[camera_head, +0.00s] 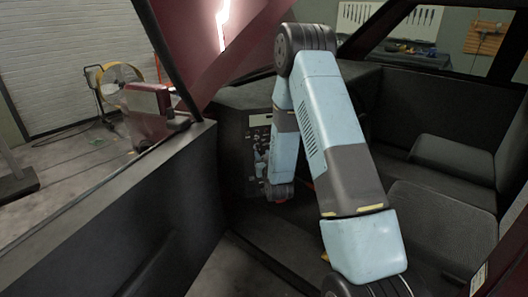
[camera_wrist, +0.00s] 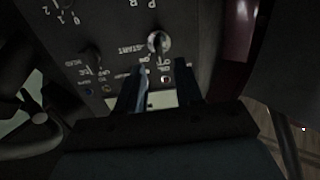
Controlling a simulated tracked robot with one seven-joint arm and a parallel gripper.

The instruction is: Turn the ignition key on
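The dark control panel (camera_head: 259,121) stands inside the cab, partly behind my arm. In the wrist view, the panel (camera_wrist: 125,25) fills the upper middle, and its lettering appears upside down. A small switch with a pale round base (camera_wrist: 158,41), beside lettering that seems to read START, looks like the ignition key; its exact shape and angle are too dark to tell. My gripper (camera_wrist: 160,78) points at the panel with its two dark fingers apart and nothing visibly held between them. The switch shows just beyond the fingertips, roughly in line with the gap. Contact is not visible.
Another dark knob (camera_wrist: 92,54) sits left of the switch on the panel. A steering wheel (camera_wrist: 38,118) appears at the wrist view's left. Dark seats (camera_head: 440,215) fill the cab's right side, and the door (camera_head: 150,215) stands at left.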

